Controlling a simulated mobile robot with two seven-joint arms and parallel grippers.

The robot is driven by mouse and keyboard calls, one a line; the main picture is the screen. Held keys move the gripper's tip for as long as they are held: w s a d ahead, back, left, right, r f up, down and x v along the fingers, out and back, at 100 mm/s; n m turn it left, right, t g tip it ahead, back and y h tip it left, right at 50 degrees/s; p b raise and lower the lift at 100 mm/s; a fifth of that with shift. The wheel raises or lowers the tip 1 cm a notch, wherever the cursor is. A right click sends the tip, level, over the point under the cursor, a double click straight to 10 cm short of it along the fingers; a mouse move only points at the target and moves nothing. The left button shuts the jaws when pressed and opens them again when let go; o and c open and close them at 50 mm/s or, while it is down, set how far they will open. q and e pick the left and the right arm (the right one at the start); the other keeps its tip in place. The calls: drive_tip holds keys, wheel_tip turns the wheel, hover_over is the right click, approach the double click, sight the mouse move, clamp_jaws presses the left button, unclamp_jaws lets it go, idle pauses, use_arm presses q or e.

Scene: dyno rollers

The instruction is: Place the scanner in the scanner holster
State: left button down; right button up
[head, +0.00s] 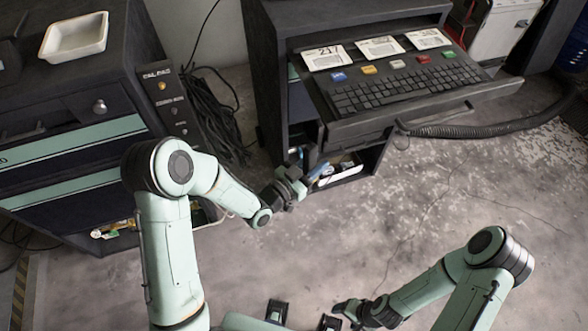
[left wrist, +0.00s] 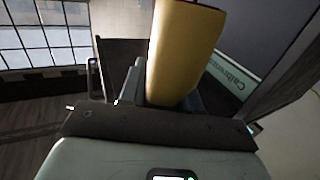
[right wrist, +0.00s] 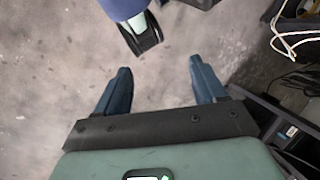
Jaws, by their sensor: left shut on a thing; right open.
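My left gripper (head: 292,186) is in front of the open lower part of the keyboard cart. In the left wrist view it is shut on a yellow object (left wrist: 182,50), which stands up between the fingers and appears to be the scanner. The head view does not show that object clearly. A dark panel or box (left wrist: 122,62) lies behind it in the left wrist view; I cannot tell whether it is the holster. My right gripper (head: 345,312) is low over the floor, open and empty, its two fingers apart in the right wrist view (right wrist: 160,88).
The cart carries a keyboard (head: 405,88) on a pulled-out shelf, with number cards above. A blue item (head: 319,170) shows at its lower opening. A drawer cabinet (head: 75,155) with a white tray (head: 73,37) stands left. Cables lie between them.

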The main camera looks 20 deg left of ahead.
drive_tip(key=shift+w, duration=0.1)
drive_tip(key=c, duration=0.4)
drive_tip(key=w+a+r+n+t+y, duration=0.1)
drive_tip(key=w+a+r+n+t, duration=0.15)
drive_tip(key=w+r, duration=0.65)
drive_tip(key=w+a+r+n+t+y, duration=0.15)
drive_tip(key=w+r+t, duration=0.25)
drive_tip(key=w+r, duration=0.6)
drive_tip(key=w+a+r+n+t+y, duration=0.1)
drive_tip(key=w+a+r+n+y, duration=0.3)
drive_tip(key=r, duration=1)
drive_tip(key=a+r+n+t+y, duration=0.15)
drive_tip(key=r+n, duration=0.45)
drive_tip(key=r, duration=0.7)
use_arm(q)
drive_tip(key=d+r+h, duration=0.1)
drive_tip(key=d+r+m+g+h, duration=0.1)
drive_tip(key=shift+w+d+r+m, duration=0.1)
drive_tip(key=shift+w+d+m, duration=0.2)
drive_tip(key=shift+w+d, duration=0.1)
use_arm(e)
drive_tip(key=w+a+f+h, duration=0.1)
drive_tip(key=w+a+f, duration=0.3)
drive_tip(key=w+a, duration=0.2)
drive_tip(key=shift+w+a, duration=0.25)
drive_tip(key=shift+a, duration=0.95)
drive_tip(key=shift+f, duration=0.1)
drive_tip(key=shift+c, duration=0.2)
